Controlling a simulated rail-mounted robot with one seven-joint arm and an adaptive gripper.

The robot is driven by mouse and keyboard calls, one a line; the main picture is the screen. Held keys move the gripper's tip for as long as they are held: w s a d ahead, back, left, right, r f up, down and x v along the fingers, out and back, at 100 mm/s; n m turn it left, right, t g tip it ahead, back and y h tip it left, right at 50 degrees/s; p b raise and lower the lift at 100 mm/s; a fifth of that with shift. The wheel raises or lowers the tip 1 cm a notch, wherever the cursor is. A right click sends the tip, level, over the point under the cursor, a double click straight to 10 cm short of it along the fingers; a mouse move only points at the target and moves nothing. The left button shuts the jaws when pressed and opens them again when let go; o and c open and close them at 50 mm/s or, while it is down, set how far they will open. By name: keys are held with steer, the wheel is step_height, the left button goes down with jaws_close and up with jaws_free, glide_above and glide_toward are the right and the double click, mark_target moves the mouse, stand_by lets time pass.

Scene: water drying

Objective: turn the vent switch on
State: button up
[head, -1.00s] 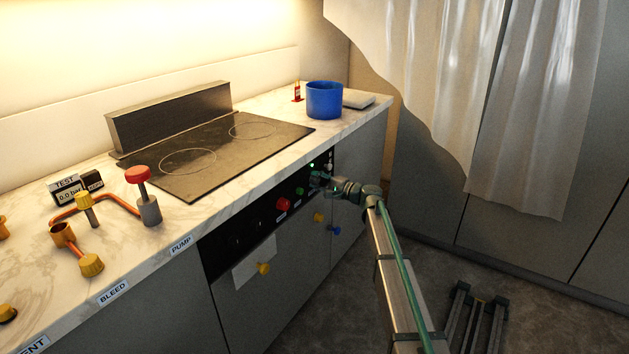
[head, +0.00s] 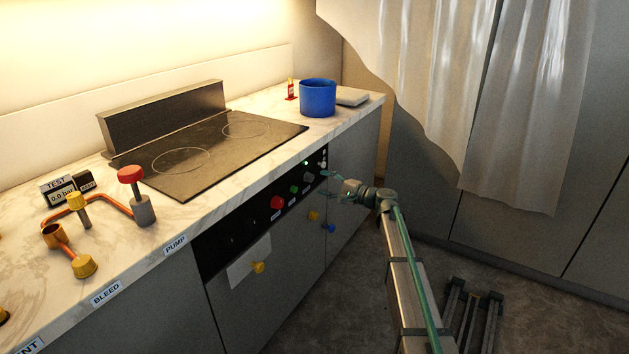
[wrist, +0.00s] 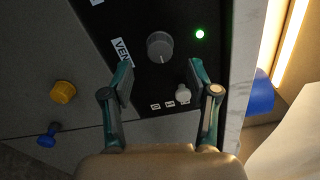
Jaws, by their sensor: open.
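The black control panel (head: 260,218) is on the counter's front. In the wrist view a small white switch (wrist: 183,94) stands on it, beside small unreadable marks; its position is unclear. A tilted label starting "VEN" (wrist: 122,51), a grey knob (wrist: 159,46) and a lit green lamp (wrist: 200,34) are nearby. My gripper (wrist: 160,68) is open and empty, its fingers spread on either side of the switch in that view, the switch closer to the right finger. In the head view my gripper (head: 324,185) is in front of the panel's right end, apparently clear of it.
A red knob (head: 277,202) and a green knob (head: 295,189) are on the panel. Yellow and blue knobs (head: 330,228) stick out below. A blue pot (head: 318,97) stands on the counter (head: 362,109). A curtain (head: 520,110) hangs at right. The floor is mostly clear.

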steer(key=v, duration=0.5)
steer(key=s+d+f+n+g+h, duration=0.2)
steer(key=s+d+f+g+h, duration=0.15)
steer(key=s+f, duration=1.15)
steer(key=s+d+f+n+g+h, duration=0.4)
steer(key=s+f, duration=0.8)
steer(key=f, duration=0.7)
steer(key=s+d+f+g+h, duration=0.1)
steer(key=s+d+f+h, duration=0.1)
steer(key=s+f, duration=0.4)
steer(key=s+d+f+g+h, duration=0.1)
steer(key=s+f+h, duration=0.2)
steer(key=s, duration=0.5)
steer(key=s+d+f+n+g+h, duration=0.1)
steer(key=s+d+f+g+h, duration=0.2)
steer(key=s, duration=1.2)
steer(key=s+d+f+n+g+h, duration=0.1)
steer(key=s+d+f+g, duration=0.25)
steer(key=s, duration=1.15)
step_height(320, 180, up, 14)
steer(key=t+p, duration=0.1)
steer(key=p, duration=1.3)
steer(key=shift+d+f, duration=0.2)
steer(key=shift+d, duration=0.3)
